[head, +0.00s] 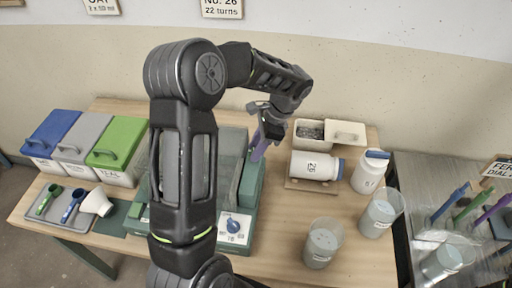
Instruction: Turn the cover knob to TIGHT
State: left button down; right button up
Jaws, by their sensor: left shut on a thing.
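A blue knob (233,226) sits on a white dial plate on the front of a green machine (243,256) at the middle of the table. The dial's markings and the knob's pointing direction are too small to read. A clear cover (232,146) shows on the machine, partly hidden behind my left arm. My left gripper (266,128) is above the machine's back right part, well away from the knob. It is shut on a purple tool (259,146) that hangs down; its lower end is near the machine's right-hand green block. My right gripper is not in view.
Lidded bins (113,152) stand at the left, behind a tray (45,211) with green and blue scoops and a white cup. A lying white jar (316,166), an open box (309,133), a blue-lidded jar (368,175) and clear buckets (322,243) stand right. A metal table is far right.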

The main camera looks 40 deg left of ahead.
pick_arm(q)
jog(key=shift+m, duration=0.5)
jog(key=m+t, duration=0.1)
jog(key=m, duration=0.1)
jog(key=m+t+y+b, duration=0.1)
jog(key=m, duration=0.2)
jog(key=shift+s, duration=0.15)
jog(key=m+t, duration=0.1)
jog(key=m, duration=0.2)
jog(key=m+t, duration=0.1)
jog(key=m, duration=0.2)
jog(key=shift+s, duration=0.15)
jog(key=c, duration=1.1)
grip_release()
jog(key=shift+o, duration=0.3)
